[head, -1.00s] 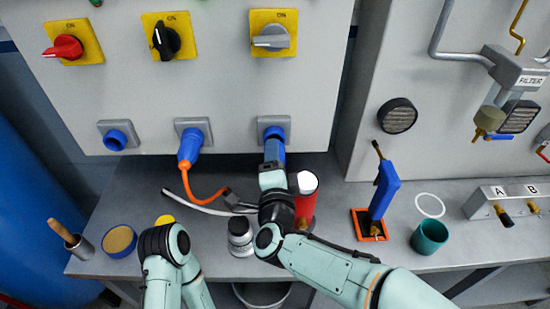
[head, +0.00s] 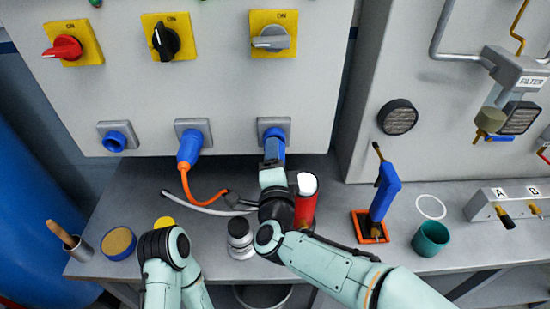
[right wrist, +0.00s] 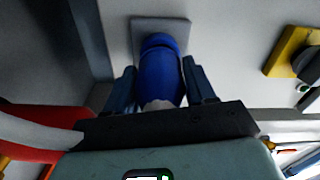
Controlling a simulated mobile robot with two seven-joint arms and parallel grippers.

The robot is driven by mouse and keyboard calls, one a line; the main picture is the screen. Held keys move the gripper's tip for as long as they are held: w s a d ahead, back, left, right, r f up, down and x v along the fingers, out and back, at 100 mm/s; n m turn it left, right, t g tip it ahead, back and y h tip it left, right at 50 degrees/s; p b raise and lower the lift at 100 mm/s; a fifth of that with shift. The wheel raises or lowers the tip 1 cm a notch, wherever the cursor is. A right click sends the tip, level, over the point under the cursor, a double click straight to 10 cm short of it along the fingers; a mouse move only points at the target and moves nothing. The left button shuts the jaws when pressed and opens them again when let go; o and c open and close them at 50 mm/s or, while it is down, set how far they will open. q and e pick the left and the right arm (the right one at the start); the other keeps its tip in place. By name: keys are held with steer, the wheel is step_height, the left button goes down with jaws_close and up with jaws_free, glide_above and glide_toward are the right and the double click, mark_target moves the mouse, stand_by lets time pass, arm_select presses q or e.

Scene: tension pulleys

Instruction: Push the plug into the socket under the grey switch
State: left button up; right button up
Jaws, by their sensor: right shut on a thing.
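The grey switch (head: 271,38) is on a yellow plate at the panel's right. Below it is a socket (head: 262,124) with a grey plate, which also shows in the right wrist view (right wrist: 182,24). My right gripper (head: 273,155) is directly in front of this socket. In the right wrist view its two fingers (right wrist: 160,88) are shut on either side of a blue plug (right wrist: 158,76). The plug is in line with the socket and its front meets the socket's collar; how deep it sits I cannot tell. My left gripper is not visible; only part of that arm shows.
A blue plug with an orange cable (head: 188,150) sits in the socket under the black switch (head: 166,40). The left socket (head: 115,140) is empty. A red can (head: 306,200) stands close beside my right gripper. A blue tool (head: 384,190) stands farther right.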

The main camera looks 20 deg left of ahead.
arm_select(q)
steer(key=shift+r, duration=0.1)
arm_select(e)
steer(key=shift+x, duration=0.9)
steer(key=o, duration=1.5)
steer(key=shift+c, duration=0.2)
arm_select(q)
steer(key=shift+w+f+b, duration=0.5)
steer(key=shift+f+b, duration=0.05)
steer(key=shift+b, duration=0.15)
arm_select(e)
steer(key=v, duration=1.3)
steer(key=shift+s, duration=0.2)
steer(key=shift+r, duration=0.1)
